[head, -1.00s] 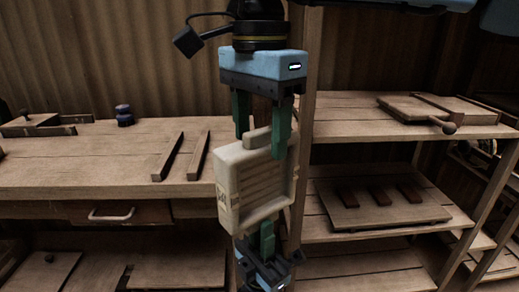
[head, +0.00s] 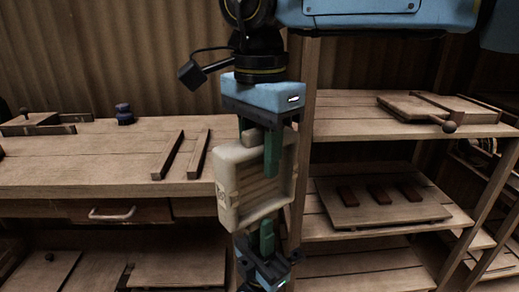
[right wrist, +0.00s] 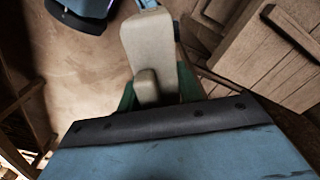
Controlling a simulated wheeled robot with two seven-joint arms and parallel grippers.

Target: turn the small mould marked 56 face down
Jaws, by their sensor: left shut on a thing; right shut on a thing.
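The small pale mould (head: 228,192) stands on edge in the air between my two grippers, its ribbed recess turned to the right in the head view. A dark mark shows on its narrow left side, too small to read. My right gripper (head: 258,155) comes from above and is shut on the mould's top edge; one green finger lies in front, over the recess, the other is mostly hidden behind. My left gripper (head: 267,238) is shut on its lower edge from below. In the right wrist view the mould (right wrist: 150,45) reaches away from the jaws, with its raised tab nearest.
A wooden bench (head: 100,165) with two wooden strips (head: 182,155) and a dark blue knob-like item (head: 124,114) stands at left. A shelf rack (head: 350,129) with boards stands at right, its post close behind the mould.

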